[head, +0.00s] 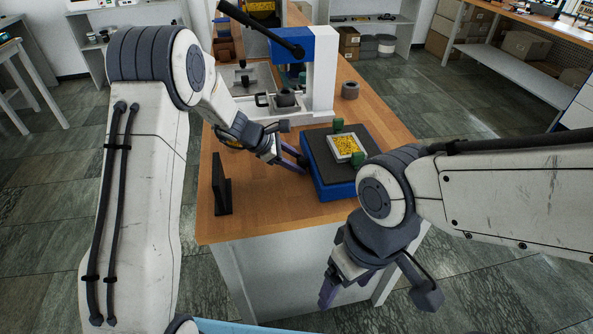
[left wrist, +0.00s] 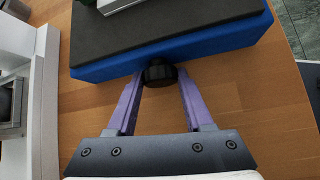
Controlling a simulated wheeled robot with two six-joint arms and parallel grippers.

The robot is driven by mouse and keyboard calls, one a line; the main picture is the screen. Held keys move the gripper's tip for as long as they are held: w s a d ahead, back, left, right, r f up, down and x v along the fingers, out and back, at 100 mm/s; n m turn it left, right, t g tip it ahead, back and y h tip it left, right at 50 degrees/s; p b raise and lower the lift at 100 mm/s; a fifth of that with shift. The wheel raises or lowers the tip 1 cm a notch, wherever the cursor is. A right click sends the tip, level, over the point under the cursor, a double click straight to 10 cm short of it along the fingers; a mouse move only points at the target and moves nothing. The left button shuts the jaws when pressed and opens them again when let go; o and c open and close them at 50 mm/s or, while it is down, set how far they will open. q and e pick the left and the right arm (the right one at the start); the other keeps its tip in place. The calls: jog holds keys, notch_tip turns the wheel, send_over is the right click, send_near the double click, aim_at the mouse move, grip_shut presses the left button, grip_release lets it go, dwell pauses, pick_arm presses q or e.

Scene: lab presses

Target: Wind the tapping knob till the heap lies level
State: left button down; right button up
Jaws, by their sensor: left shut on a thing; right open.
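A blue tapping base (head: 332,190) with a dark grey top (head: 318,146) stands on the wooden bench. On it lies a small pale tray (head: 358,139) between two green blocks, holding yellow grains (head: 345,148); whether their surface is level is too small to tell. The black knob (left wrist: 159,73) sticks out of the base's side in the left wrist view. My left gripper (left wrist: 159,80) is shut on the knob, its purple fingers on either side; it also shows at the base's left side in the head view (head: 298,161). My right gripper (head: 329,288) is open and empty, in front of the bench.
A blue and white lever press (head: 320,68) stands behind the base, its black lever reaching up left. A black upright plate (head: 221,184) stands at the bench's left edge. A grey ring (head: 350,90) lies at the back right. Bare wood lies between plate and base.

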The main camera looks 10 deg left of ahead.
dwell(0.3)
pick_arm(q)
jog(key=shift+c, duration=1.5)
grip_release()
jog(key=v, duration=1)
jog(key=shift+a+r, duration=0.15)
jog(key=shift+r, duration=0.05)
jog(key=shift+s, duration=0.1)
